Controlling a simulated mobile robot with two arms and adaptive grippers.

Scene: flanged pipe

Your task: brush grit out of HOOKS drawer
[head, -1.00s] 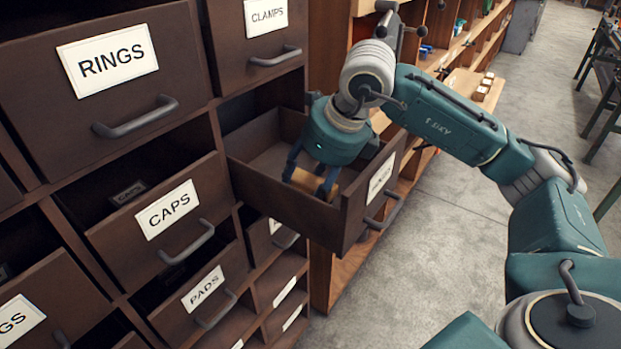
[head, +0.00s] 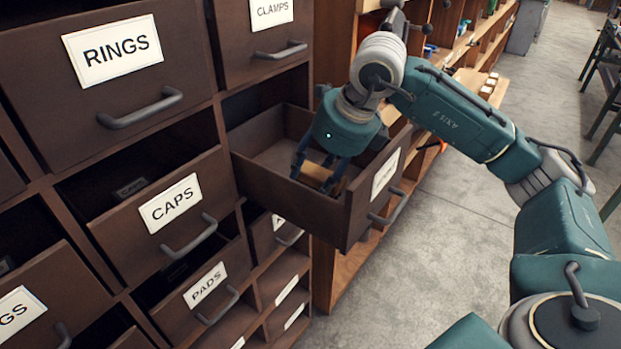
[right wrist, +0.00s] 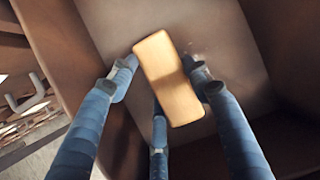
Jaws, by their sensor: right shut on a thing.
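An open, dark brown drawer (head: 362,219) sticks out of the cabinet below the CLAMPS drawer. Its white label (head: 384,174) is too slanted to read. My right gripper (head: 316,181) reaches down into it from above, fingers shut on a tan wooden block, which looks like the brush's back (right wrist: 168,78). The block also shows between the fingers in the head view (head: 318,174). Its bristles are hidden beneath it. A few small specks, possibly grit (right wrist: 199,55), lie on the drawer floor beside the block in the right wrist view. My left gripper is not in view.
The CAPS drawer (head: 120,222) and the PADS drawer (head: 190,312) stand partly open at the left and below. The RINGS drawer (head: 60,110) is above them. Wooden shelving (head: 330,60) stands behind the drawer. The concrete floor (head: 440,220) to the right is clear.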

